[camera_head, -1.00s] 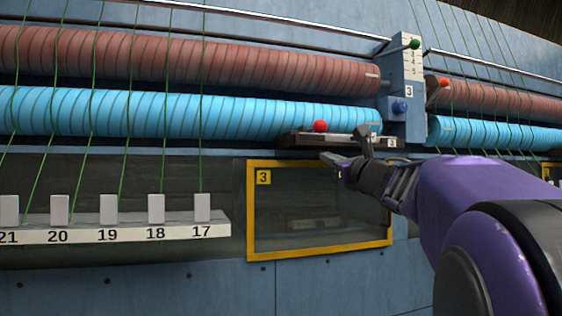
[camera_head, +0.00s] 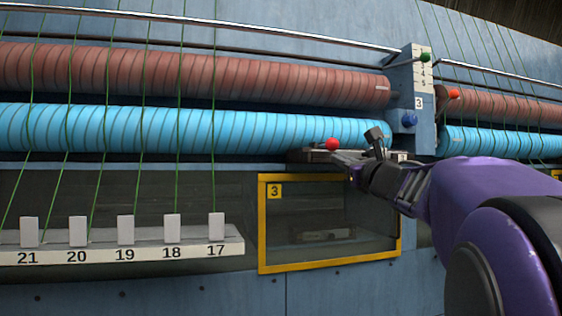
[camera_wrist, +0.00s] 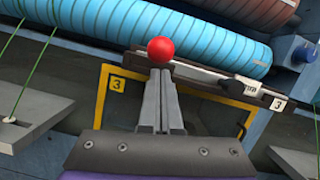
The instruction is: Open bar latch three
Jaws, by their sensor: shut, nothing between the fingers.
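Bar latch three is a dark, narrow bar (camera_head: 308,156) with a red ball knob (camera_head: 332,144), just below the blue roller and above the yellow-framed window marked 3. In the wrist view the bar (camera_wrist: 205,76) slants down to a white "3" tag (camera_wrist: 277,104) at its right end, and the red knob (camera_wrist: 161,49) sits right past my fingertips. My gripper (camera_wrist: 160,76) is shut and empty, its tips at the knob's near side. I cannot tell whether they touch. In the head view my gripper (camera_head: 352,168) is just right of and below the knob.
The blue roller (camera_head: 180,128) and red-brown roller (camera_head: 180,76) run above the bar. A blue post (camera_head: 425,130) with coloured knobs stands right. A numbered ledge (camera_head: 120,253) with white blocks and green threads lies left. The yellow-framed window (camera_head: 330,265) is below.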

